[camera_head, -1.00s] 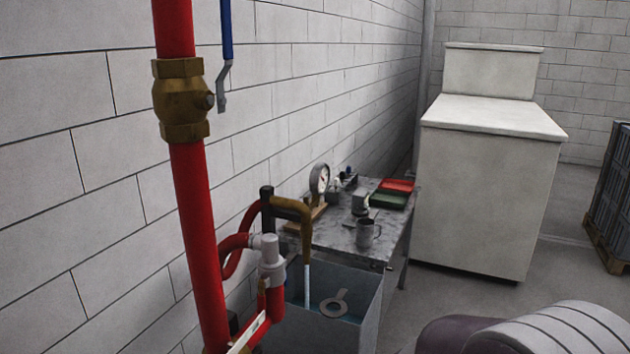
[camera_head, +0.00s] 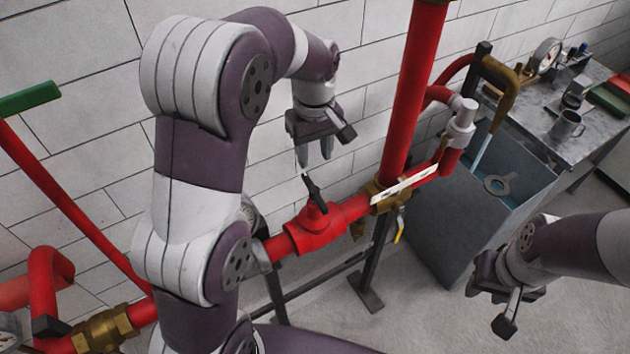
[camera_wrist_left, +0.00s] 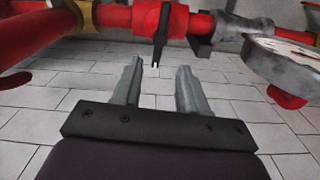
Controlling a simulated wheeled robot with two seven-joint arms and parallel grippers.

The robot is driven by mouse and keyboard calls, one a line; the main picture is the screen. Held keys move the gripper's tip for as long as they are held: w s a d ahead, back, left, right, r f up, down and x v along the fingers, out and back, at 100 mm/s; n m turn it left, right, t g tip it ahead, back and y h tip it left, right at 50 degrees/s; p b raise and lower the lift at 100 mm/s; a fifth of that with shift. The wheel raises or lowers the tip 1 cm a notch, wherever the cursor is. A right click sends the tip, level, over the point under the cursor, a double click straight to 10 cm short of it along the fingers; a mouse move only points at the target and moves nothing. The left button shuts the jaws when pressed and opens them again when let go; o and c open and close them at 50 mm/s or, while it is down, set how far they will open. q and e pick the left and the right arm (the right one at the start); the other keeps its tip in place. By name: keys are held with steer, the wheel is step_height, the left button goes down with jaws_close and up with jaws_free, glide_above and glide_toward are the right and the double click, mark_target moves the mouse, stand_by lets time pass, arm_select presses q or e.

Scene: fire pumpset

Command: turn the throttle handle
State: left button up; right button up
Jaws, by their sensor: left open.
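The black handle (camera_head: 313,188) stands on top of a red valve body (camera_head: 317,228) in the horizontal red pipe. It looks like the throttle handle. My left gripper (camera_head: 314,156) is open just above and behind the handle in the head view, fingers pointing down. In the left wrist view the handle (camera_wrist_left: 161,36) lies beyond the two spread fingertips (camera_wrist_left: 158,66), roughly in line with the gap between them, and not gripped. My right gripper (camera_head: 492,302) hangs at the lower right, away from the valve; its finger opening is unclear.
A vertical red pipe (camera_head: 412,90) rises right of the valve. A white labelled lever (camera_head: 405,184) and a yellow lever (camera_head: 400,226) sit by a brass fitting. A grey tank (camera_head: 455,225) and a workbench (camera_head: 540,115) stand right. A gauge (camera_wrist_left: 285,58) is close in the wrist view.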

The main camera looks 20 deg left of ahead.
arm_select(q)
steer(key=b, duration=0.4)
glide_above(315, 190)
steer(key=f, duration=0.5)
steer(key=shift+s+f, duration=0.25)
steer(key=shift+f, duration=0.1)
steer(key=f, duration=0.1)
steer(key=f+p, duration=0.1)
steer(key=f, duration=0.1)
steer(key=f+p, duration=0.1)
steer(key=f, duration=0.1)
steer(key=shift+w, duration=0.3)
steer(key=shift+s+f, duration=0.15)
steer(key=shift+s, duration=0.05)
arm_select(e)
step_height(315, 190, down, 4)
steer(key=shift+s+r, duration=0.1)
steer(key=shift+r, duration=0.15)
arm_select(q)
steer(key=shift+w, duration=0.1)
jaws_close()
